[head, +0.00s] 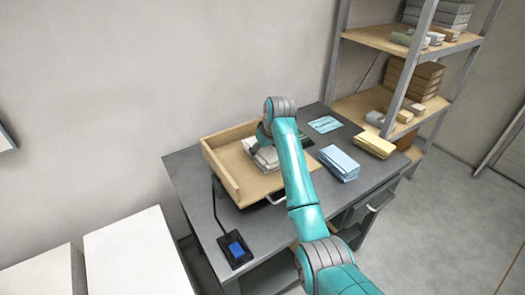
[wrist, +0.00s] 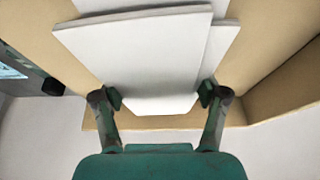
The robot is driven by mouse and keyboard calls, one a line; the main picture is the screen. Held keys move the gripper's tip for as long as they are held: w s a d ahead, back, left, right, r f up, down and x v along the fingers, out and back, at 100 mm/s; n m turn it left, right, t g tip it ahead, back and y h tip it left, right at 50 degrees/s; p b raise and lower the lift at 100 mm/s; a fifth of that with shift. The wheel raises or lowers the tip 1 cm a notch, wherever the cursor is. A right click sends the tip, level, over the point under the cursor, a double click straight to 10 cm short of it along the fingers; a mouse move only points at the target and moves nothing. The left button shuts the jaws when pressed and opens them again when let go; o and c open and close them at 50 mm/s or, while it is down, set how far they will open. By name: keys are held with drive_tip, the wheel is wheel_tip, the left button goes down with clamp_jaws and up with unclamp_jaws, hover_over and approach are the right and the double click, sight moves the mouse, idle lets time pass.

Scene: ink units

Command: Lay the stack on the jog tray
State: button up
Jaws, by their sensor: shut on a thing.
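The jog tray (head: 212,168) is a shallow light-wood tray with raised walls, on the grey table. A white stack (head: 264,158) is at the tray, partly hidden by my arm. My gripper (head: 265,137) is over the tray, its fingers hidden in the head view. In the wrist view my gripper (wrist: 160,96) has a finger on each side of the white stack (wrist: 140,55) and is shut on it. A second white block edge (wrist: 222,42) shows beneath, turned slightly. Tray wood (wrist: 255,50) lies under both; I cannot tell whether the held stack touches what is below.
A blue stack (head: 339,163), a yellow stack (head: 375,145) and a light-blue sheet (head: 325,124) lie on the table right of my arm. A small device with a blue screen (head: 236,250) is at the front left. Shelves (head: 400,100) stand behind right.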

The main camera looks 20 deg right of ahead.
drive_tip(key=shift+f, duration=0.1)
drive_tip(key=o, duration=1.5)
drive_tip(key=shift+o, duration=0.2)
drive_tip(key=v, duration=1.1)
drive_tip(key=shift+w, duration=0.1)
drive_tip(key=shift+s+d+r, duration=0.1)
drive_tip(key=shift+s+r, duration=0.15)
drive_tip(key=shift+r, duration=0.4)
